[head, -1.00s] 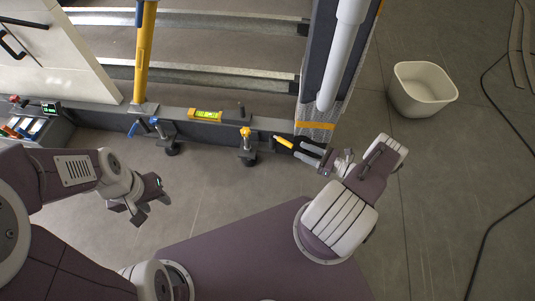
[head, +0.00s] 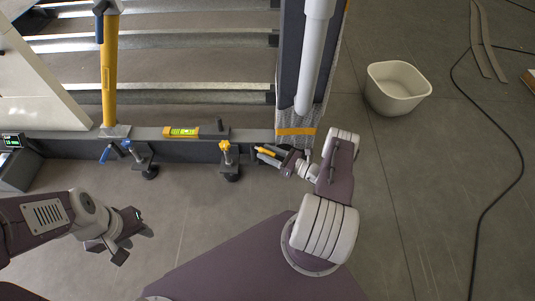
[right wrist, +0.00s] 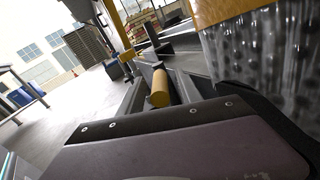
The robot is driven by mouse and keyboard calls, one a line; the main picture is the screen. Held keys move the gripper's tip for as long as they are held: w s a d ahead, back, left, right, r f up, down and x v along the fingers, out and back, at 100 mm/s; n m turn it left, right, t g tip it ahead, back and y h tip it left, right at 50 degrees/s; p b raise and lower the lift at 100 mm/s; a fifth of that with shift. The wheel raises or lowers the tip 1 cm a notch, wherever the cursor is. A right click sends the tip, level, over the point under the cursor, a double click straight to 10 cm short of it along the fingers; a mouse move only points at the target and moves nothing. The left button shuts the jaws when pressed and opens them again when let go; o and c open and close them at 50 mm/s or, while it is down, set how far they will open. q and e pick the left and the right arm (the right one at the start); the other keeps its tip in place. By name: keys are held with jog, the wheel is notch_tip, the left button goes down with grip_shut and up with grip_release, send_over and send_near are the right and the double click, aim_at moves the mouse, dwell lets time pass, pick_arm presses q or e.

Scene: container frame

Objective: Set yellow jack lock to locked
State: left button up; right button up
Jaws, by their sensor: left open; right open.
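A yellow lever handle (head: 267,153), which looks like the yellow jack lock, sits at the front of the dark frame beam, right of the jack with the yellow knob (head: 225,147). My right gripper (head: 271,155) is open, with its fingers on either side of this handle. In the right wrist view the yellow handle (right wrist: 160,88) lies between the dark fingers; I cannot tell whether they touch it. My left gripper (head: 134,245) is open and empty, low at the left, away from the frame.
A jack with a blue knob (head: 127,145) and a blue lever (head: 105,153) is further left on the beam. A yellow-green level (head: 181,132) lies on the beam. A wrapped post (head: 295,117) stands beside my right gripper. A white bin (head: 397,88) is on open floor.

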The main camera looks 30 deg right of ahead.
grip_shut()
dwell(1.4)
